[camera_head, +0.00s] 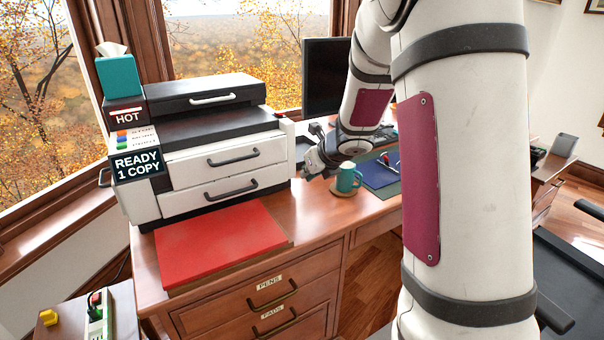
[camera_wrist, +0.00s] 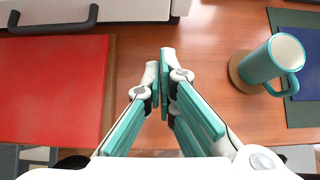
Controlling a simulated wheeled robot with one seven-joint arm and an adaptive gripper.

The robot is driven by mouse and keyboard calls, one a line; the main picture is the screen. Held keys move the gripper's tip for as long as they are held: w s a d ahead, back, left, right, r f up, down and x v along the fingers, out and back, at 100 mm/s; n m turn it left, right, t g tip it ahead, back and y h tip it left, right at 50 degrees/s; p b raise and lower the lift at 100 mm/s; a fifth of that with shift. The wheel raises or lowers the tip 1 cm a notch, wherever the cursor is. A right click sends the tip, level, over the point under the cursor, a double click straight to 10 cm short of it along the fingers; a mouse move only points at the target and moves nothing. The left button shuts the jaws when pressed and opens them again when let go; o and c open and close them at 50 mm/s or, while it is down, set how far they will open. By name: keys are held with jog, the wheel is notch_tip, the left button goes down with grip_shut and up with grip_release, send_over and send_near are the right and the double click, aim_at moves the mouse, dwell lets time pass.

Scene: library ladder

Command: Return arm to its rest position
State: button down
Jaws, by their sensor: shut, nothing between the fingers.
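My gripper (camera_wrist: 160,72) is shut and empty above the wooden desk (camera_wrist: 215,85) in the wrist view. Its fingers lie between a red pad (camera_wrist: 50,85) on the left and a teal mug (camera_wrist: 272,62) on the right, and appear to touch neither. In the head view my gripper (camera_head: 312,165) is small and partly dark, between the printer (camera_head: 225,145) and the mug (camera_head: 347,178). My white arm with maroon panels reaches forward over the desk and covers much of the right half of that view.
The red pad (camera_head: 220,242) lies on the desk in front of the printer. The mug stands on a round coaster (camera_head: 335,190), beside a blue folder (camera_head: 379,174). A dark monitor (camera_head: 325,75) stands behind. A small surface with a yellow knob (camera_head: 48,317) is at lower left.

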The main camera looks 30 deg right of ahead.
jog(key=s+a+r+m+g+h, duration=0.2)
jog(key=s+r+m+h, duration=0.3)
jog(key=s+r+m, duration=1.1)
jog(key=s+a+f+m+g+y, duration=0.2)
jog(key=s+a+f+m+g, duration=0.15)
jog(key=s+a+m, duration=0.6)
jog(key=s+a+f+m+g+y, duration=0.2)
jog(key=s+a+f+m+y, duration=0.15)
jog(key=s+a+m, duration=0.6)
jog(key=s+d+r+t+p, duration=0.1)
jog(key=s+r+p, duration=0.1)
jog(key=r+p, duration=0.4)
jog(key=s+d+r+m+t+p, duration=0.1)
jog(key=s+r+p, duration=0.2)
jog(key=r+p, duration=0.4)
jog(key=shift+s+d+r+t, duration=0.25)
jog(key=shift+d+r+t, duration=0.1)
jog(key=shift+r, duration=0.35)
